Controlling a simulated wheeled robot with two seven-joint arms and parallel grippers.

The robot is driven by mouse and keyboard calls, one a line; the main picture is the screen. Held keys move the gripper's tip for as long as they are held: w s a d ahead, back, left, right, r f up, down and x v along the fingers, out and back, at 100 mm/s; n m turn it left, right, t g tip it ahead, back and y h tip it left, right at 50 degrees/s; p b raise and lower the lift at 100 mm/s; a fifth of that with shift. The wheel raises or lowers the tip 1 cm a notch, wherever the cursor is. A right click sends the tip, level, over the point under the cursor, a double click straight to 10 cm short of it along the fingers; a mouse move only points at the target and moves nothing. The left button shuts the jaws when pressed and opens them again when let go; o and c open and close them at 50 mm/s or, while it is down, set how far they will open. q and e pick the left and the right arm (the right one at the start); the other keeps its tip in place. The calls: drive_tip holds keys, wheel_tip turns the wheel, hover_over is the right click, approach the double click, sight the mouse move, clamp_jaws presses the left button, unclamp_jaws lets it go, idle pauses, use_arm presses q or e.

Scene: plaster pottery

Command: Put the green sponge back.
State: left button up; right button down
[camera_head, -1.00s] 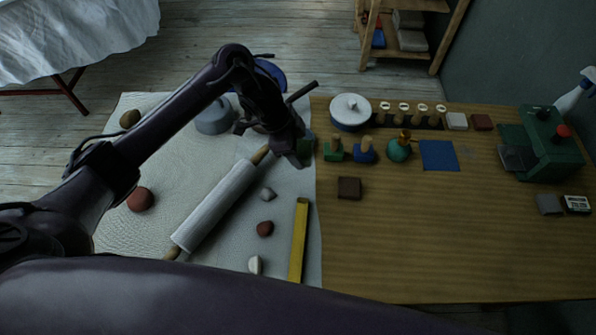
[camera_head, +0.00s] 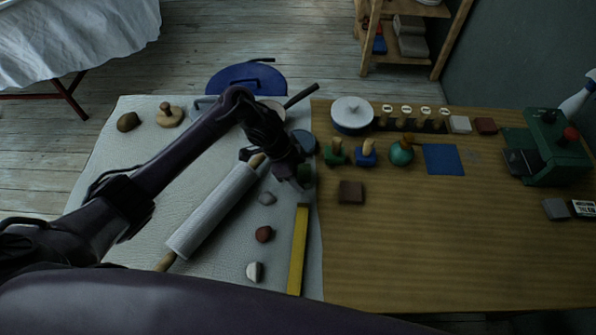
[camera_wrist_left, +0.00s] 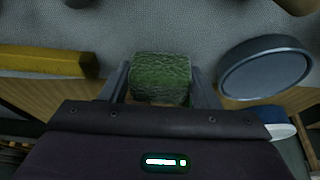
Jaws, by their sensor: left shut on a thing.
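The green sponge (camera_wrist_left: 160,77) is a rough, dark green block between the two fingers of my left gripper (camera_wrist_left: 160,88) in the left wrist view. The fingers press on its two sides. In the head view my left gripper (camera_head: 298,180) is over the right edge of the white cloth, between the rolling pin and the wooden tabletop. The sponge (camera_head: 306,173) is mostly hidden there by the gripper. I cannot tell from these views how high it is above the cloth. My right gripper is not in view.
A yellow bar (camera_head: 298,250), rolling pin (camera_head: 213,209) and several small lumps lie on the cloth (camera_head: 120,200). A grey round dish (camera_head: 304,141) is just behind the gripper. Green and blue stamps (camera_head: 335,153), a brown block (camera_head: 351,191) and blue mat (camera_head: 443,159) are rightward. The front tabletop is clear.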

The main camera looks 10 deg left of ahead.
use_arm(q)
drive_tip(key=o, duration=1)
drive_tip(key=shift+f, duration=0.15)
drive_tip(key=p+v, duration=0.2)
drive_tip(key=v, duration=1)
drive_tip(key=shift+r+p, duration=0.2)
drive_tip(key=shift+p, duration=0.15)
drive_tip(key=shift+f, duration=0.1)
